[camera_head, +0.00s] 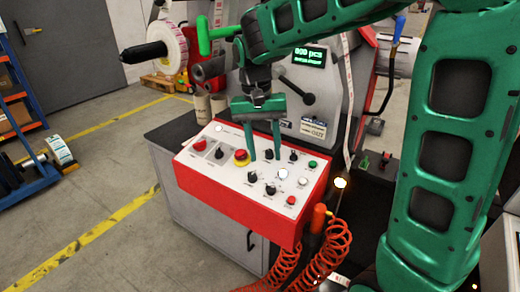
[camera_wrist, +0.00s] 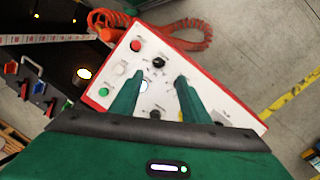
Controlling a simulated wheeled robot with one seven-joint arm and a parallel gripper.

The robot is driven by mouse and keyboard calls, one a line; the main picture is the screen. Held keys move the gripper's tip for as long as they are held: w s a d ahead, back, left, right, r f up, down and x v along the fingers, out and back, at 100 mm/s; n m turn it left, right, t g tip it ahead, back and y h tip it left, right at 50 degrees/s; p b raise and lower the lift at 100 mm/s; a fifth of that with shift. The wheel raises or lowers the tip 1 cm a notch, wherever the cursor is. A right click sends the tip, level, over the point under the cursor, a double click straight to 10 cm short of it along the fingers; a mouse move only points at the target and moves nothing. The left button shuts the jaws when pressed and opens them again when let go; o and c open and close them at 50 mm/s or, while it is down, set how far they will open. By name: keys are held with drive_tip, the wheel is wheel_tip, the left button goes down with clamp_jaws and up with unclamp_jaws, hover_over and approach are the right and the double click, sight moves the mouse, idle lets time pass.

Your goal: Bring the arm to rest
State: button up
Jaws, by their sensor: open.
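My gripper (camera_head: 264,157) hangs with its two green fingers pointing down over the control panel (camera_head: 262,202) of the label rewinder. The fingers are apart with nothing between them. The wrist view also shows my gripper (camera_wrist: 155,92) open over the panel's white face, with a black knob, a red button and a green button near the fingertips. Whether the fingertips touch the panel cannot be told. My green arm runs along the right side of the head view and back over the machine.
A label roll on a black spindle (camera_head: 145,52) sticks out at upper left. A green counter display (camera_head: 308,57) stands behind my gripper. A coiled orange hose (camera_head: 330,240) hangs at the panel's right. A blue shelf rack (camera_head: 30,100) stands far left.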

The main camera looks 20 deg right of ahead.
drive_tip(key=s+d, duration=1.1)
drive_tip(key=d, duration=0.2)
drive_tip(key=s+d+f, duration=0.1)
drive_tip(key=s+d, duration=0.1)
drive_tip(key=s, duration=0.5)
drive_tip(key=s+d+f+m+t+y, duration=0.1)
drive_tip(key=s+d+f, duration=0.1)
drive_tip(key=s, duration=0.5)
drive_tip(key=shift+d+f, duration=0.2)
drive_tip(key=shift+d, duration=0.45)
drive_tip(key=shift+w+f, duration=0.25)
drive_tip(key=shift+w, duration=0.3)
